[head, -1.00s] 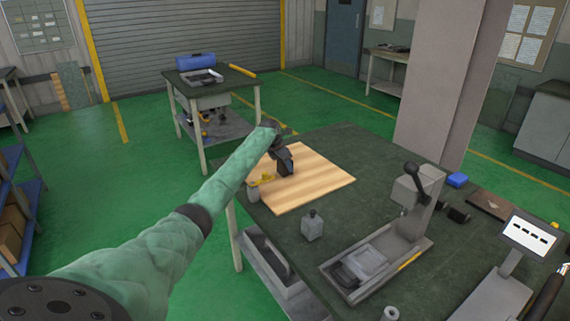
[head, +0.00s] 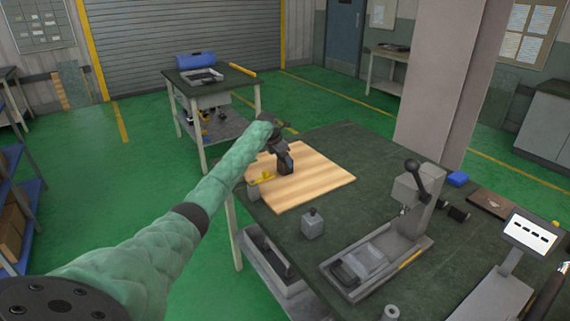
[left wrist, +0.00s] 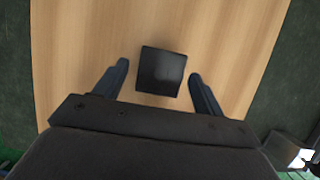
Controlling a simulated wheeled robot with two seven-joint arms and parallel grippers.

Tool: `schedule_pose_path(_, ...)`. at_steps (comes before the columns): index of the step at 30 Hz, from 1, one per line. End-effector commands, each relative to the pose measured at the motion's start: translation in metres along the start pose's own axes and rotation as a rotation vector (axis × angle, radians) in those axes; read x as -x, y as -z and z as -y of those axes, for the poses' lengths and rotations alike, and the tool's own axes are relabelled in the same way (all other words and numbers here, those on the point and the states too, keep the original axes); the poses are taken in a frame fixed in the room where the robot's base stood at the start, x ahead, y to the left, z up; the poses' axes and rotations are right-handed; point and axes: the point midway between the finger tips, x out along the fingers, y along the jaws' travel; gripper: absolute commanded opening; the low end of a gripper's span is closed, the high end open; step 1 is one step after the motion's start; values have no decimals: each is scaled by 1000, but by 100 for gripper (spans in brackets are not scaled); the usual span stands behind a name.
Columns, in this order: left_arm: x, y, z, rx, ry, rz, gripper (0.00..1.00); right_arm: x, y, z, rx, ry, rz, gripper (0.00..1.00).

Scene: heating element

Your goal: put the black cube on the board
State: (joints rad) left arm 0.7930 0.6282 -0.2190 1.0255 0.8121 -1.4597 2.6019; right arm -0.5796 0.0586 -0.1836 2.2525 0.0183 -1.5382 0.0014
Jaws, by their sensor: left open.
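The black cube (left wrist: 161,71) shows in the left wrist view over the light wooden board (left wrist: 225,35) and appears to rest on it. My left gripper (left wrist: 159,72) is open, with one finger on each side of the cube and a gap on both sides. In the head view the board (head: 318,183) lies on the dark green worktable, and my left gripper (head: 285,166) is low over its far left part. There the cube cannot be told apart from the dark fingers. My right gripper is not in view.
A small yellow item (head: 263,178) is at the board's left edge. The board's right part is clear.

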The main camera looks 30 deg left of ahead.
Motion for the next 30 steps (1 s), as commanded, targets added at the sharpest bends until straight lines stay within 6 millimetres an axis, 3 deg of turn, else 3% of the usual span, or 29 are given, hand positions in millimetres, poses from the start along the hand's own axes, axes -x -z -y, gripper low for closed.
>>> schedule_pose_path(3, 23, 0, 0, -1, -2, 2, 70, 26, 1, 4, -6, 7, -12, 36)
schedule_pose_path(9, 60, 0, 0, -1, -1, 1, 70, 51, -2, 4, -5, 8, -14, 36)
schedule_pose_path(15, 86, 0, 0, 0, -1, 1, 70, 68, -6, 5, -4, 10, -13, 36)
schedule_pose_path(30, 94, 0, 0, 0, 0, 0, 70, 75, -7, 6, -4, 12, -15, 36)
